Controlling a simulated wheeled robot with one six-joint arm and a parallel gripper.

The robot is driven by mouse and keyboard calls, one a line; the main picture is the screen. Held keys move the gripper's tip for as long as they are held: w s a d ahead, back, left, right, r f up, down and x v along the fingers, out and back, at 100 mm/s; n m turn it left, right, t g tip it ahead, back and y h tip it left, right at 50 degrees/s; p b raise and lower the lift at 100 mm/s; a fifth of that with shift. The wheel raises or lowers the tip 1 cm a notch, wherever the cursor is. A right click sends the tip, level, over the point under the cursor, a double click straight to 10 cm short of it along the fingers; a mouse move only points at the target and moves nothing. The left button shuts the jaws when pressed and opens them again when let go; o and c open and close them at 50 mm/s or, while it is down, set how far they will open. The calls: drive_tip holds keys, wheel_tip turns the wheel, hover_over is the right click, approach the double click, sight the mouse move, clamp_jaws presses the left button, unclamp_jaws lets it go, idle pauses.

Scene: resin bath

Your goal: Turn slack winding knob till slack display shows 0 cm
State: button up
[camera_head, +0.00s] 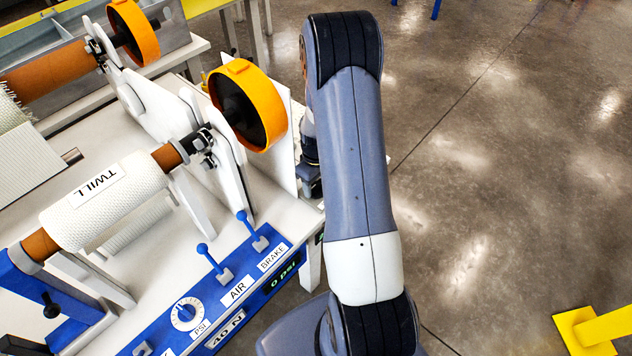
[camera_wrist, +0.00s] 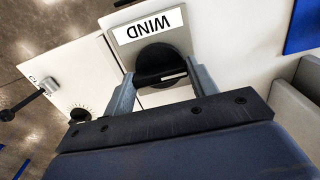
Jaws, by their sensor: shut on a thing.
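In the wrist view, a black round knob (camera_wrist: 158,60) sits on a grey plate under a white label reading WIND (camera_wrist: 148,26), which appears upside down. My gripper (camera_wrist: 162,82) has its two grey fingers on either side of the knob's raised grip bar and is shut on it. In the head view my arm reaches to the machine's far right side, and the gripper and knob are hidden there. The slack display cannot be made out in either view.
The machine carries a TWILL roll (camera_head: 110,200), an orange-rimmed wheel (camera_head: 270,110), and blue BRAKE (camera_head: 247,222) and AIR (camera_head: 205,254) levers. A small dial (camera_wrist: 80,115) sits left of the knob. Open floor lies right; a yellow post (camera_head: 600,328) stands lower right.

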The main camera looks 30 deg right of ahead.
drive_tip(key=shift+f+m+b, duration=0.15)
drive_tip(key=shift+m+b, duration=0.85)
drive_tip(key=shift+m, duration=0.1)
drive_tip(key=m+b, duration=0.2)
drive_tip(key=m, duration=0.2)
drive_tip(key=shift+b, duration=0.35)
drive_tip(key=m+b, duration=0.2)
drive_tip(key=m, duration=0.4)
drive_tip(key=shift+m, duration=0.4)
drive_tip(key=m+b, duration=0.1)
drive_tip(key=m, duration=0.3)
drive_tip(key=shift+b, duration=0.35)
drive_tip(key=m, duration=0.5)
drive_tip(key=shift+b, duration=0.4)
drive_tip(key=shift+m, duration=0.3)
drive_tip(key=shift+r, duration=0.2)
drive_tip(key=o, duration=1)
